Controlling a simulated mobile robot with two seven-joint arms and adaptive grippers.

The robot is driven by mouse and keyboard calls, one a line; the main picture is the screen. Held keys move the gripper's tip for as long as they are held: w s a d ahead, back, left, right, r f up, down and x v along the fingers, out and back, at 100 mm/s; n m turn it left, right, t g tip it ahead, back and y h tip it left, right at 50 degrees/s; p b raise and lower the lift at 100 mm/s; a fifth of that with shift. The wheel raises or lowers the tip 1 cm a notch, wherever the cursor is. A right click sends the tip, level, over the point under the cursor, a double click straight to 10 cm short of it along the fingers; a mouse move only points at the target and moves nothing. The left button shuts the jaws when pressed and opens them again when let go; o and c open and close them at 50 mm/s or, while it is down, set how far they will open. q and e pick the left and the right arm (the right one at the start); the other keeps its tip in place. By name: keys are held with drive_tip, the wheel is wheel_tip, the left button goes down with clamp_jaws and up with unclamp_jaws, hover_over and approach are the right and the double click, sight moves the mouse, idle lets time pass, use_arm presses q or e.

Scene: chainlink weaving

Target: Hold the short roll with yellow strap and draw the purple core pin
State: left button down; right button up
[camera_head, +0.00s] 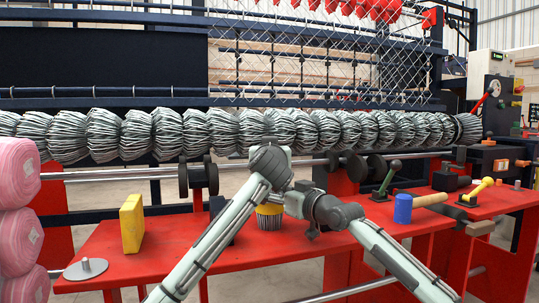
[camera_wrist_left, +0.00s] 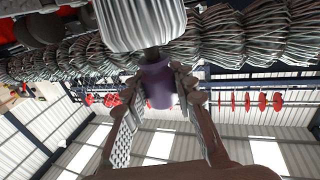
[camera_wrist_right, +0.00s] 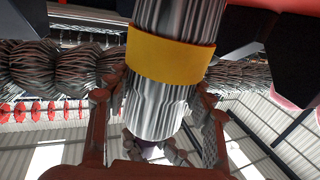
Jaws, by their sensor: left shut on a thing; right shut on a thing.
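The short roll is a grey bundle of wire with a yellow strap (camera_head: 269,209); in the head view its lower part shows between my arms. In the right wrist view my right gripper (camera_wrist_right: 160,98) is shut around the roll (camera_wrist_right: 158,110), beside the yellow strap (camera_wrist_right: 172,58). In the left wrist view my left gripper (camera_wrist_left: 160,86) is shut on the purple core pin (camera_wrist_left: 157,84) at the end of the roll (camera_wrist_left: 140,24). A short dark piece shows between pin and roll. In the head view my wrists hide the pin and the fingers.
A yellow block (camera_head: 132,223) and a grey disc with a peg (camera_head: 86,269) are on the red table (camera_head: 170,246) at left. A blue-headed mallet (camera_head: 403,209) lies at right. Pink rolls (camera_head: 16,235) stand at the left edge. A long row of wire bundles (camera_head: 138,133) spans behind.

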use_arm(q)
drive_tip(key=shift+r, duration=1.3)
drive_tip(key=shift+r, duration=0.8)
drive_tip(key=shift+r, duration=0.1)
drive_tip(key=shift+r, duration=0.9)
idle(0.4)
use_arm(e)
drive_tip(key=o, duration=1.6)
